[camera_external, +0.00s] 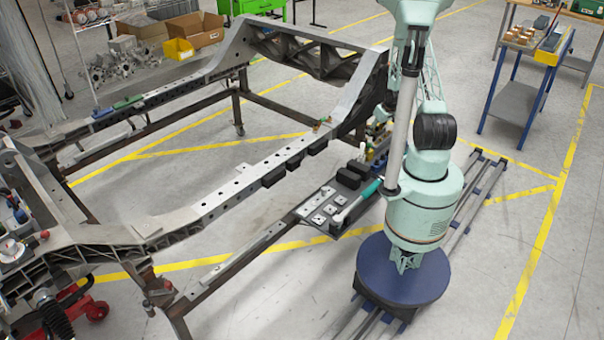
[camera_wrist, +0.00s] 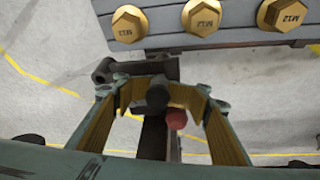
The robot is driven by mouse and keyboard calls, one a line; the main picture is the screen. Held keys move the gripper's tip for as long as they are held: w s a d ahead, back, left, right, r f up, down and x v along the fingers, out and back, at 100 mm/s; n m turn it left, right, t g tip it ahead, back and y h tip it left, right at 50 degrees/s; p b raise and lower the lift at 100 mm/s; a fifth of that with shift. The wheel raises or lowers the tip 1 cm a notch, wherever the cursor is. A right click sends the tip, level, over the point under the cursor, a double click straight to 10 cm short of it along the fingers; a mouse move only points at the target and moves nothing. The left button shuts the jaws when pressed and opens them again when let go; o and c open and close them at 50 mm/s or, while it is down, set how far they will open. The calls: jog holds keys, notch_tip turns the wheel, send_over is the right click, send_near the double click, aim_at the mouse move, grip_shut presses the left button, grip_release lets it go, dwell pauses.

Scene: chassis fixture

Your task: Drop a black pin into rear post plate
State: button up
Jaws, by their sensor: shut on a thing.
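In the wrist view my gripper (camera_wrist: 162,88) has its gold-padded fingers closed around a dark round piece, which appears to be the black pin (camera_wrist: 157,97). A red round piece (camera_wrist: 176,119) shows just below and to the right of it. A dark grey tube-like part (camera_wrist: 150,68) lies just beyond the fingertips. In the external view my gripper is hidden or too small to make out behind my arm. The chassis frame (camera_external: 222,198) runs along the middle and left. I cannot tell which part is the rear post plate.
Large gold M12 hex bolts (camera_wrist: 201,17) sit on a grey rack (camera_wrist: 160,39) close beyond the fingers. A tray (camera_external: 341,228) with white plates and black blocks stands beside the chassis. A blue-legged cart (camera_external: 518,98) is at right. Floor inside the frame is mostly clear.

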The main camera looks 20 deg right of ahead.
aim_at(376, 135)
jog(key=shift+o, duration=0.4)
jog(key=shift+s+a+f, duration=0.1)
jog(key=shift+s+f, duration=0.3)
jog(key=shift+f, duration=0.3)
jog(key=shift+s+a+f, duration=0.1)
jog(key=shift+s+f, duration=0.25)
jog(key=shift+f, duration=0.35)
jog(key=o, duration=1.4)
jog(key=shift+d, duration=0.3)
jog(key=o, duration=0.7)
jog(key=shift+w+r, duration=0.15)
jog(key=shift+w, duration=0.1)
jog(key=shift+w+a, duration=0.1)
jog(key=shift+r, duration=0.1)
jog(key=shift+w+a, duration=0.1)
jog(key=c, duration=1.3)
jog(key=shift+r, duration=0.1)
